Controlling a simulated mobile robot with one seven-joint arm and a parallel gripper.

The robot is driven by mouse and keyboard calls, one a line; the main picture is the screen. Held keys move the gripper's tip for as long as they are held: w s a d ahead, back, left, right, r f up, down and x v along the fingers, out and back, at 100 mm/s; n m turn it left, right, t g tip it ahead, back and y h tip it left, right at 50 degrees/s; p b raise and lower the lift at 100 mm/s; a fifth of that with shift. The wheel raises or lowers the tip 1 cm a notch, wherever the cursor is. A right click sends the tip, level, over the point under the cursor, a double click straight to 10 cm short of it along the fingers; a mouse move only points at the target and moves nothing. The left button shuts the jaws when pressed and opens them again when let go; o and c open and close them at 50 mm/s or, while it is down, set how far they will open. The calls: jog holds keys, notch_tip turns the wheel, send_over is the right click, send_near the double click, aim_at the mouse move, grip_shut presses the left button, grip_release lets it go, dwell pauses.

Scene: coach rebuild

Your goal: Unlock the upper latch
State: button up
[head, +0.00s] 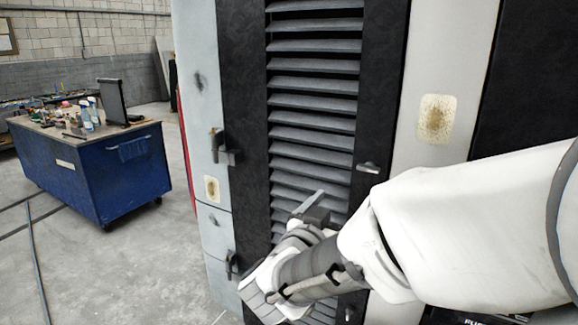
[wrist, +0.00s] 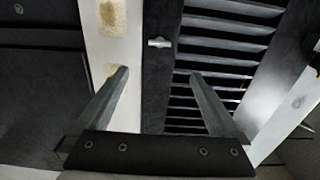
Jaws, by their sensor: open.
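The upper latch (head: 369,168) is a small grey handle lying roughly level on the black strip right of the louvred panel (head: 315,100). My gripper (head: 310,205) is in front of the louvres, below and left of this latch and apart from it. In the wrist view my gripper (wrist: 158,73) is open, with nothing between its fingers. A light metal latch handle (wrist: 160,42) shows beyond the fingertips on a black strip; I cannot tell for certain which latch it is. My arm hides the lower right of the panel in the head view.
Dark hinge-like fittings (head: 222,148) stick out at the panel's left side. A pale post with a tan patch (head: 435,118) stands right of the panel. A blue workbench (head: 95,165) with tools stands at left, with open floor (head: 165,245) before it.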

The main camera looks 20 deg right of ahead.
jog(key=shift+p+x, duration=1.15)
jog(key=shift+x, duration=0.1)
jog(key=p, duration=0.6)
send_near(368, 169)
jog(key=x, duration=0.8)
jog(key=shift+w+d, duration=0.2)
jog(key=shift+w, duration=0.1)
jog(key=c, duration=1.4)
